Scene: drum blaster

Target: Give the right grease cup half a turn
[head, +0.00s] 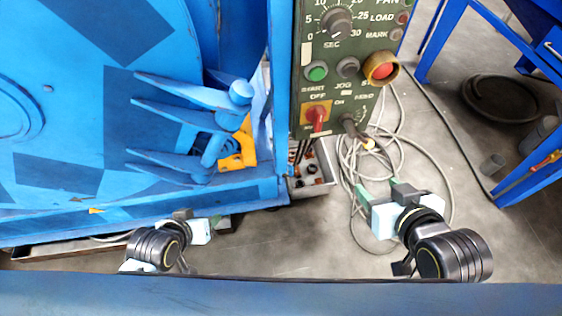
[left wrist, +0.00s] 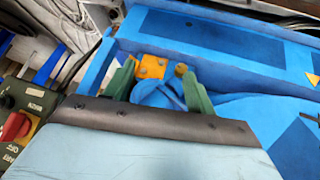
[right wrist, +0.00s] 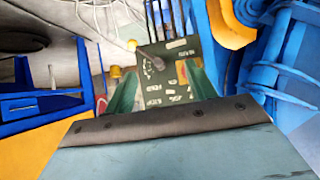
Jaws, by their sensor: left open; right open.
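I cannot pick out the right grease cup with certainty. In the left wrist view a small yellow-brown round part (left wrist: 181,70) shows by an orange bracket (left wrist: 151,67) on the blue machine, between the fingertips in the picture. My left gripper (head: 202,219) is open and empty, in front of the machine's lower edge; its green fingers (left wrist: 157,88) stand apart. My right gripper (head: 379,194) is open and empty below the control panel; its green fingers (right wrist: 160,92) frame the panel in the right wrist view. Neither gripper visibly touches anything.
The blue drum machine (head: 60,120) with pointed blue arms fills the left. The green control panel (head: 345,75) hangs at centre, with buttons and a red switch. Loose grey cables (head: 400,150) lie on the floor below. A blue frame (head: 530,180) stands at right.

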